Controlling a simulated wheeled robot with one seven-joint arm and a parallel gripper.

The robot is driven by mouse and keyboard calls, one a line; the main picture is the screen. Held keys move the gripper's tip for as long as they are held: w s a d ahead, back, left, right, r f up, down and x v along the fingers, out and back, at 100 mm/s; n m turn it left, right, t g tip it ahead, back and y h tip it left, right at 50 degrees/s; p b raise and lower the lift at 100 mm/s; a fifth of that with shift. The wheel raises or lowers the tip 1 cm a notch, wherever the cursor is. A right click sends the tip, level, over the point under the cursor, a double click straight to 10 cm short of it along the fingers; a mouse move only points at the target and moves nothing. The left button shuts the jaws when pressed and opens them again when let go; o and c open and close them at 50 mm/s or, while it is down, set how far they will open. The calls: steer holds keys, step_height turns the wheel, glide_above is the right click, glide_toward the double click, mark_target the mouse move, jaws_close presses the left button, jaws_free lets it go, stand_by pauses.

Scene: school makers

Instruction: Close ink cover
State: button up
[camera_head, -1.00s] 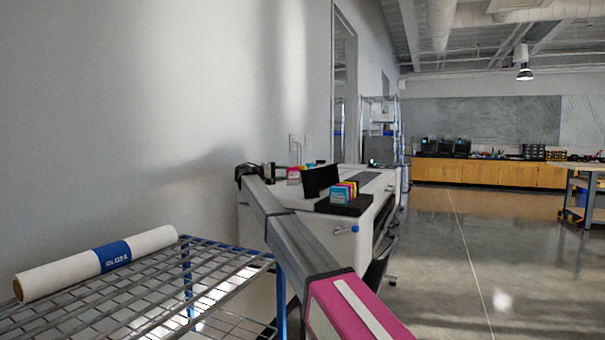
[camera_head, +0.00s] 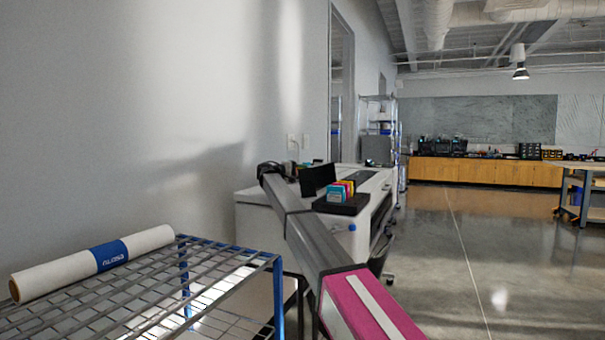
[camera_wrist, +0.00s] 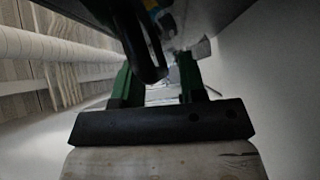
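The large white printer (camera_head: 262,217) stands against the wall. A black panel (camera_head: 318,178), which looks like the ink cover, is raised on its top. Just right of it several coloured ink cartridges (camera_head: 340,192) sit in an exposed black tray (camera_head: 343,207). My arm reaches to the printer's near left end, and my gripper (camera_head: 269,169) shows small and dark there, left of the raised panel. In the wrist view its green fingers (camera_wrist: 157,85) are apart, with no object clearly held between them. A dark curved part crosses in front and hides some of the gap.
A wire shelf rack (camera_head: 225,268) with a blue post fills the lower left. A white paper roll with a blue band (camera_head: 109,254) lies on it. The wall (camera_head: 120,110) is close on the left. Open floor (camera_head: 480,260) lies to the right.

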jaws_close()
